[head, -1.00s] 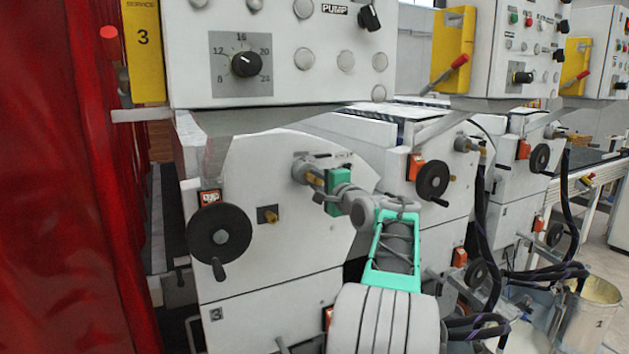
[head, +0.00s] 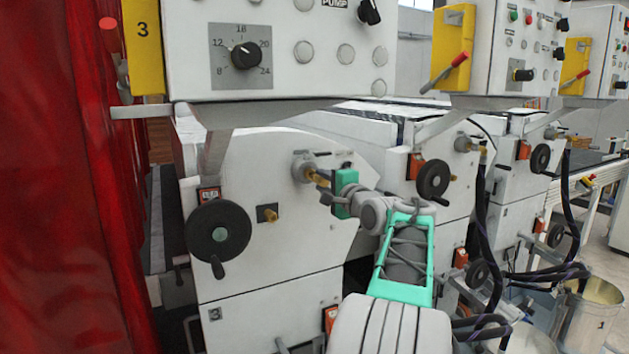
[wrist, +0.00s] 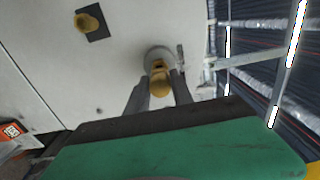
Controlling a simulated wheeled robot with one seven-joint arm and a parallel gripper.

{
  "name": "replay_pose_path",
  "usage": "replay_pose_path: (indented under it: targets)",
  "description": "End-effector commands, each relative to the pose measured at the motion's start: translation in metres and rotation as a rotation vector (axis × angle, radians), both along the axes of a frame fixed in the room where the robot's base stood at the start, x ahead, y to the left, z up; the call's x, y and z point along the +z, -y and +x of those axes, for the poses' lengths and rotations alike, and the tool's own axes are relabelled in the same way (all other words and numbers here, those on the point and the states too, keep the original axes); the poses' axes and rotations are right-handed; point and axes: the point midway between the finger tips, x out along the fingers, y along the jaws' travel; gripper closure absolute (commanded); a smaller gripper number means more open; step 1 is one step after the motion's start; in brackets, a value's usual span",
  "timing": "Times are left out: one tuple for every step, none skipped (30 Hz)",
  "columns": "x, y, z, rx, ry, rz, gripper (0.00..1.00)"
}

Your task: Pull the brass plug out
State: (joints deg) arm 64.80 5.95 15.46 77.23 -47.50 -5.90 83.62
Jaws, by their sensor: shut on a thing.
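The brass plug (head: 319,178) is at the grey round fitting (head: 303,168) on the upper part of the white machine side. In the wrist view the plug (wrist: 160,80) sits between the two grey fingertips, with the pale ring of the fitting (wrist: 158,54) right behind it. My gripper (head: 324,189), with its green body, comes from the right and is shut on the plug. Its fingers also show in the wrist view (wrist: 158,92). I cannot tell how much of the plug is still inside the fitting.
A second brass piece (head: 270,214) on a dark square plate is left of and below the fitting. A black handwheel (head: 218,231) stands out further left. The control box (head: 270,60) overhangs above. A red curtain (head: 65,200) hangs at the left.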

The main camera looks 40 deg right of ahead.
Motion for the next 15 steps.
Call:
replay_pose_path:
  targets:
    - [0.0,0.0,-0.002,-0.001,0.001,-0.001,1.0]
    - [0.0,0.0,-0.004,-0.001,0.001,-0.001,1.0]
    - [0.0,-0.001,-0.005,-0.001,0.001,-0.001,1.0]
    - [0.0,-0.001,-0.006,0.0,0.001,0.0,1.0]
    - [0.0,-0.002,-0.007,0.0,0.001,0.0,1.0]
    - [0.0,-0.003,-0.009,0.0,0.001,0.0,1.0]
    - [0.0,-0.003,-0.01,0.0,0.001,0.0,1.0]
    - [0.0,-0.004,-0.011,0.0,0.001,-0.001,1.0]
    - [0.0,-0.004,-0.012,0.0,0.001,0.0,1.0]
    - [0.0,-0.004,-0.014,0.0,0.0,0.0,1.0]
    - [-0.001,-0.004,-0.015,0.0,0.0,0.0,1.0]
    - [-0.001,-0.005,-0.016,-0.001,0.0,0.0,1.0]
    - [-0.001,-0.005,-0.018,-0.001,0.0,0.0,1.0]
    - [-0.001,-0.005,-0.019,-0.001,0.0,0.0,1.0]
    - [-0.001,-0.006,-0.02,-0.001,0.0,-0.001,1.0]
